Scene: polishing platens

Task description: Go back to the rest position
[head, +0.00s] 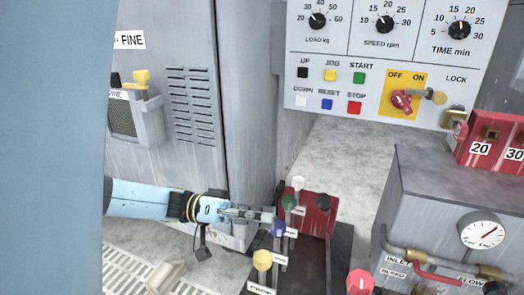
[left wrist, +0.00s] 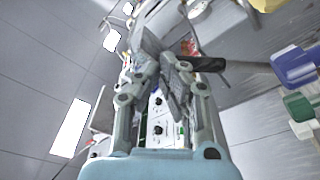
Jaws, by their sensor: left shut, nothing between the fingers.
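My left gripper (head: 268,216) reaches in from the left at the bottom of the head view, beside a group of levers. It is shut with nothing held. Its tip is close to the blue lever knob (head: 279,228); I cannot tell whether they touch. In the left wrist view, its fingers (left wrist: 172,62) are together. A blue knob (left wrist: 296,67) and a green knob (left wrist: 298,106) show at the right of that view. My right gripper is not in view.
A control panel (head: 345,75) stands behind. A grey cabinet (head: 455,180) with a gauge (head: 482,231) and pipes is at right. A vented cabinet (head: 150,60) is at left.

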